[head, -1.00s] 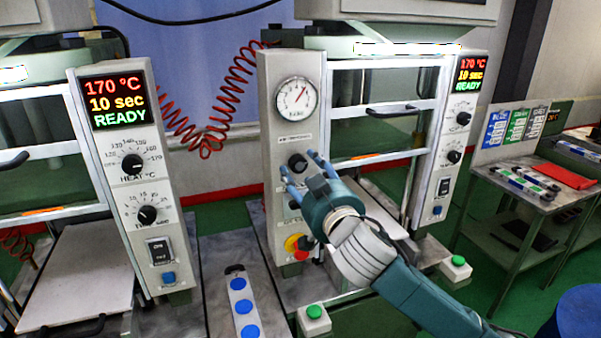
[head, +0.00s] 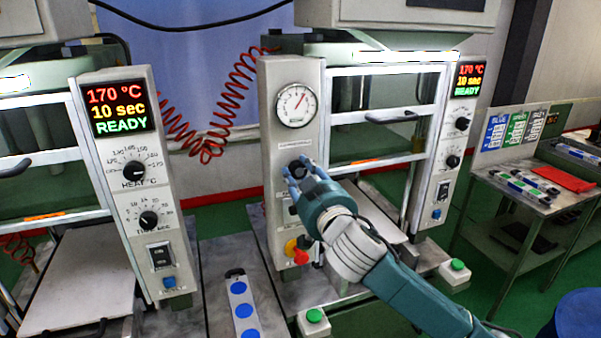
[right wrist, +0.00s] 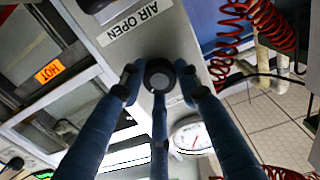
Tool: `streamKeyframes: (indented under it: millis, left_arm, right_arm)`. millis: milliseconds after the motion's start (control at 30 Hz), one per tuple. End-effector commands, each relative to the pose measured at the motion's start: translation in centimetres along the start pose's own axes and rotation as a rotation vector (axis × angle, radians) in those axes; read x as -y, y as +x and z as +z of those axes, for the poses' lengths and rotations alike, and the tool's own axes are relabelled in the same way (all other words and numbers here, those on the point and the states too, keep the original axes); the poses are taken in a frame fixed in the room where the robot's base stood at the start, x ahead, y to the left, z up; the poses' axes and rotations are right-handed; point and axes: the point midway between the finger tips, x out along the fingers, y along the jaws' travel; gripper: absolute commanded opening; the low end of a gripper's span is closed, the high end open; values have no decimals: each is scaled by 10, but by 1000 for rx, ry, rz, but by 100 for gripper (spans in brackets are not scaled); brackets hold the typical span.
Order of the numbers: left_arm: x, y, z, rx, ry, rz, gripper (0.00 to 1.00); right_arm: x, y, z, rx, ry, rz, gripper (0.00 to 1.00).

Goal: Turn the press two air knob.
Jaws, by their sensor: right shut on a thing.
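The press two air knob (head: 298,163) is a black round knob on the grey panel below a pressure gauge (head: 296,104). In the head view my right gripper (head: 300,173) has its blue fingers closed around it. In the right wrist view the knob (right wrist: 159,75) sits between the fingertips of the right gripper (right wrist: 160,82), which is shut on it. An "AIR OPEN" label (right wrist: 135,22) is on the panel beside it. The gauge also shows in the right wrist view (right wrist: 191,137), with a red needle. My left gripper is not in view.
Below the knob are another dark control and a red and yellow knob (head: 297,251). Press one's panel (head: 130,190) stands left, reading 170 °C, 10 sec, READY. A red coiled hose (head: 215,135) hangs behind. Green buttons (head: 314,316) stand in front; a side table (head: 520,185) is right.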

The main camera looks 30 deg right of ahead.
Motion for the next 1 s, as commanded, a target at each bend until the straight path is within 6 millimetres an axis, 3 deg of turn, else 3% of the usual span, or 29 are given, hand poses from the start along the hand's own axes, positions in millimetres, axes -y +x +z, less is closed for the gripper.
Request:
streamKeyframes:
  millis: [333,367,433,767,1000]
  left_arm:
    - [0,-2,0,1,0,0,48]
    - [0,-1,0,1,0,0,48]
    - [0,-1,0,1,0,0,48]
    - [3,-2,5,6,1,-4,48]
    - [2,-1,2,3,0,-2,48]
  right_arm:
    - [0,0,0,-2,-38,-1,6]
    - [0,0,0,-2,-37,-1,38]
    - [0,0,0,-2,-37,0,51]
    - [0,-3,0,-1,-37,-1,51]
    - [1,-38,1,0,-36,-2,51]
